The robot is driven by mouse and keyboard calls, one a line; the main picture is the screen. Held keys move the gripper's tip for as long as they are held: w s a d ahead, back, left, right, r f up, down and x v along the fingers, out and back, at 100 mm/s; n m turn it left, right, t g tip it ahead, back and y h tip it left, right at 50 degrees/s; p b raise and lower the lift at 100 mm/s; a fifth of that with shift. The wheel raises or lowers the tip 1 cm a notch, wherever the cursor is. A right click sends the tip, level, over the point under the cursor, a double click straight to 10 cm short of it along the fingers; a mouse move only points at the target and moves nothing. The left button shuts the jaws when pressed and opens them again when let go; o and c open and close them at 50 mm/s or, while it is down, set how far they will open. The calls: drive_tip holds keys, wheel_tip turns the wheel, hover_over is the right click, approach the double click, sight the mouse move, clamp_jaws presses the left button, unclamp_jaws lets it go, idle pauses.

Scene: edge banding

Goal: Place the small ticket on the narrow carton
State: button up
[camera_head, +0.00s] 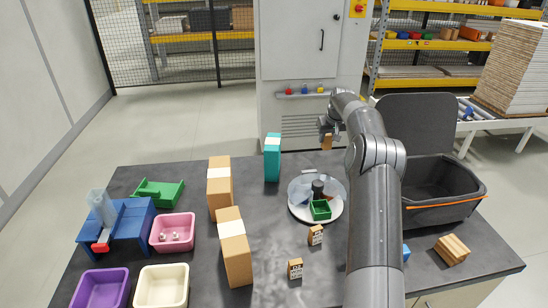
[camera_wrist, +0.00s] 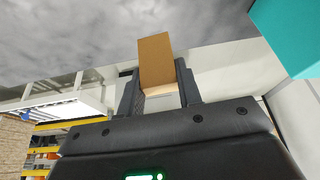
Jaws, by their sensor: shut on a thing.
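My gripper (camera_head: 325,126) is raised above the far part of the dark table, right of the teal carton (camera_head: 272,160). It is shut on a small brown ticket (camera_wrist: 156,58), which sticks out between the two fingers in the wrist view; my gripper (camera_wrist: 160,92) shows there too. Two tall tan cartons with white labels stand upright, one farther (camera_head: 220,190) and one nearer (camera_head: 236,250). The teal carton is slim and upright; its edge also shows in the wrist view (camera_wrist: 290,35). Which carton is the narrow one I cannot tell for certain. Two similar small tickets (camera_head: 315,235) (camera_head: 295,269) stand on the table.
A round plate (camera_head: 333,216) holds a green box and other items. A black open-lidded crate (camera_head: 440,205) is at the right, with a wooden block stack (camera_head: 452,250) near it. Pink (camera_head: 172,245), purple (camera_head: 100,290) and cream (camera_head: 160,290) bins fill the left front.

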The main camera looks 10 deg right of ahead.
drive_tip(key=shift+a+r, duration=0.25)
drive_tip(key=s+a+r+n+y, duration=0.1)
drive_tip(key=s+a+r+n, duration=0.3)
drive_tip(key=a, duration=0.6)
drive_tip(key=s+a+r+n+g+y, duration=0.1)
drive_tip(key=s+a+r, duration=0.5)
drive_tip(key=a, duration=0.4)
drive_tip(key=s+a+r+n+y, duration=0.1)
drive_tip(key=s+a+r+n, duration=0.25)
drive_tip(key=s+a, duration=0.4)
hover_over(219, 173)
wheel_tip(219, 173, down, 7)
drive_tip(key=shift+r, duration=0.2)
drive_tip(key=shift+f, duration=2)
drive_tip(key=shift+f, duration=0.1)
drive_tip(key=o, duration=0.9)
drive_tip(key=shift+o, duration=0.2)
